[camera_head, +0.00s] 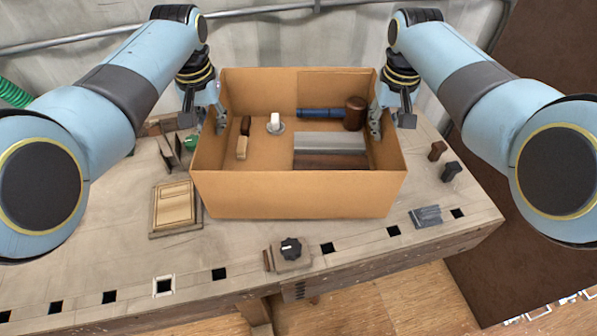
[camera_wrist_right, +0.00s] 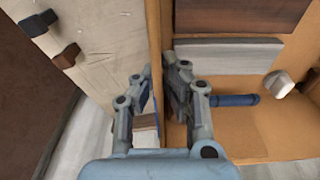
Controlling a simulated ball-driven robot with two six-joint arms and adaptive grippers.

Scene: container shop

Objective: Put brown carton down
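The open brown carton (camera_head: 297,195) is upright in the middle of the head view, over the workbench. Its base is hidden, so I cannot tell whether it touches the bench top. My left gripper (camera_head: 218,112) is at its left wall, with a finger showing inside, and seems shut on that wall. My right gripper (camera_head: 377,115) is at the right wall. In the right wrist view its fingers (camera_wrist_right: 158,75) lie on both sides of the carton wall (camera_wrist_right: 154,35), close against it. Inside lie a blue-handled mallet (camera_head: 354,112), a grey and brown block (camera_head: 330,143) and small pieces.
The workbench (camera_head: 120,240) has square holes along its front edge. A wooden panel (camera_head: 174,206) lies left of the carton, a black knob block (camera_head: 291,248) in front, a grey piece (camera_head: 427,215) and dark pegs (camera_head: 451,171) to the right. The wall is close behind.

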